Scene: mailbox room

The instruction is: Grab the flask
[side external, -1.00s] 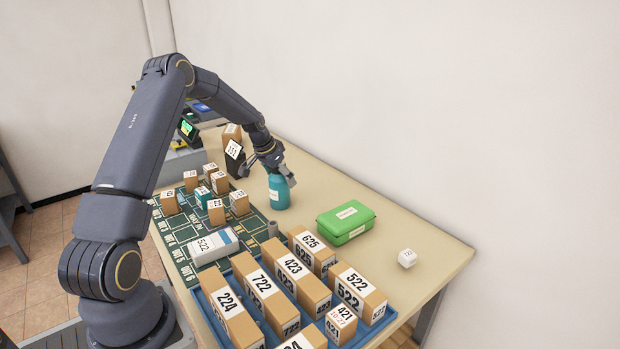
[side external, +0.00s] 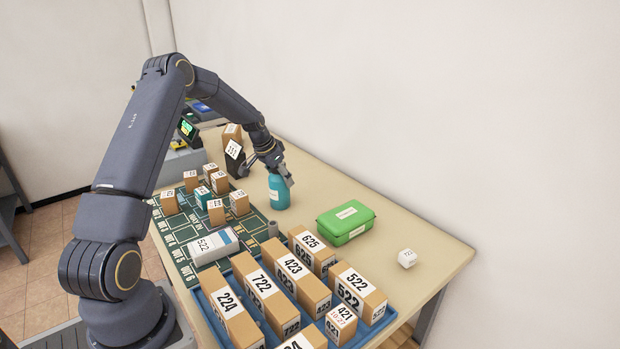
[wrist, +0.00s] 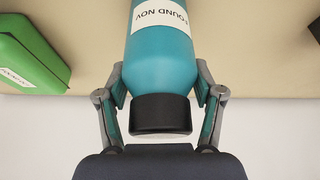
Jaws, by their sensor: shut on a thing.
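The flask (side external: 279,193) is a teal bottle with a white label, standing upright on the table behind the green box. In the wrist view the flask (wrist: 161,62) fills the middle, with its black cap towards my gripper and part of its label reading "OUND NOV". My gripper (side external: 279,177) is at the upper part of the flask. In the wrist view the fingers of my gripper (wrist: 161,92) lie on both sides of the flask, shut on it near its shoulder. The flask's lower end is cut off in the wrist view.
A green box (side external: 346,221) stands to the right of the flask. A blue tray (side external: 203,311) of numbered cartons is in front. A dark green mat (side external: 180,236) with small boxes lies left.

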